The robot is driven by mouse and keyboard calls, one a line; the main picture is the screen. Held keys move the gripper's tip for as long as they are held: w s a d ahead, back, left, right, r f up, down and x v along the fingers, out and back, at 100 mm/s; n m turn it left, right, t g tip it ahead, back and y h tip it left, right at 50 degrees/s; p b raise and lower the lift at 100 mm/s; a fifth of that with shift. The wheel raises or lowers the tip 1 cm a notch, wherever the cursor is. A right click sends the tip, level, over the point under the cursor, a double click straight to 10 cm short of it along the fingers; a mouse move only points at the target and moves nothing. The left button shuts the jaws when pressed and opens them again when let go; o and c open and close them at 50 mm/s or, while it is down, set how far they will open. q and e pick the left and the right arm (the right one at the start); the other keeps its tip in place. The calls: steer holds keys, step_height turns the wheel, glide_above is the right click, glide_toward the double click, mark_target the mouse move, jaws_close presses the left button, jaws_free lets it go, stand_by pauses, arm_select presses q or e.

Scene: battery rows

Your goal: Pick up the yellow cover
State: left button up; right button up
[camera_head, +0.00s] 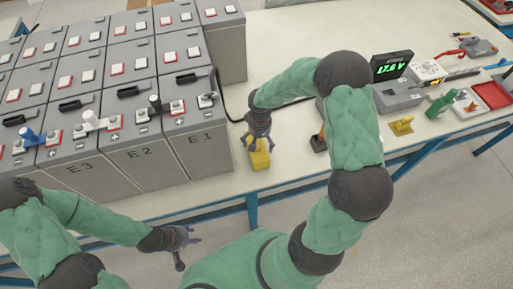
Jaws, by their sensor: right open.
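A small yellow block-like cover (261,161) lies on the pale table near its front edge, to the right of the battery marked E1. My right gripper (259,148) points down directly above it, open, with its fingers at the cover's top end and hiding part of it. I cannot tell whether the fingers touch it. My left gripper (192,238) is low in front of the table, away from the cover; its fingers are too small to judge.
Grey batteries (145,130) with terminals and clamps fill the left. A voltage display reading 17.6 V (392,66), a grey device (399,95), a smaller yellow piece (402,126), a green item (440,105) and a red tray (494,95) stand at right. My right forearm crosses the table.

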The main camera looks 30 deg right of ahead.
step_height(320, 180, down, 4)
steer(key=shift+f+b, duration=0.2)
steer(key=shift+b, duration=0.2)
steer(key=c, duration=0.9)
steer(key=shift+r, duration=0.2)
